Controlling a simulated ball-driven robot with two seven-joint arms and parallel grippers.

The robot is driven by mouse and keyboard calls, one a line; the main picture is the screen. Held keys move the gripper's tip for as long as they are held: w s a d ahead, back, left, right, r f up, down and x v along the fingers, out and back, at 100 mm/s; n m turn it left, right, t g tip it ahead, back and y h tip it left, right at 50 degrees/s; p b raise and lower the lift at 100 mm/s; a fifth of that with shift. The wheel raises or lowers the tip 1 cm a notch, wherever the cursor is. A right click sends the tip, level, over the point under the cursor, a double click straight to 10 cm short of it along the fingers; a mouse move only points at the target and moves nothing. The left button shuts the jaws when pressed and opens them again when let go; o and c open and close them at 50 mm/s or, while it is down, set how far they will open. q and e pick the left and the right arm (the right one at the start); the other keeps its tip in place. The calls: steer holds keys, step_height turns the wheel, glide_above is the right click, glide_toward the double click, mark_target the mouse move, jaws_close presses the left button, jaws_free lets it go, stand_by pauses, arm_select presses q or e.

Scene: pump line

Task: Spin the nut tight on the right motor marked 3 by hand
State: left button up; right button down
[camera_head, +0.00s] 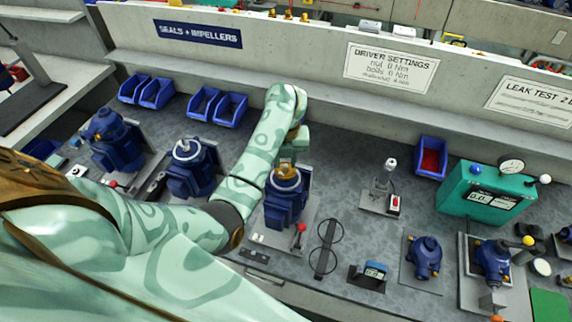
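Three blue motors stand in a row on the bench: one at the left (113,148), one in the middle (190,178) and the right motor (284,208). I cannot read a number 3 on the right motor. My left arm reaches over from the left and bends down to it. My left gripper (289,160) is right at the top of this motor, where a brass-coloured part (286,172) shows. The nut itself cannot be made out clearly, and the fingertips are too hidden to tell open from shut. My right gripper is out of view.
A red-knobbed lever (300,230) stands right beside the right motor. Blue bins (205,103) line the back wall. A small stand (388,185), a green test box (487,195) and more blue pumps (427,258) stand to the right. Bench surface between them is partly clear.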

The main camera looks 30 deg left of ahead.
arm_select(q)
jaws_close()
steer(key=shift+r+m+p, duration=0.15)
steer(key=shift+m+p, duration=0.5)
steer(key=shift+m, duration=0.25)
steer(key=m+p, duration=0.2)
steer(key=m, duration=0.1)
steer(key=shift+m, duration=1.1)
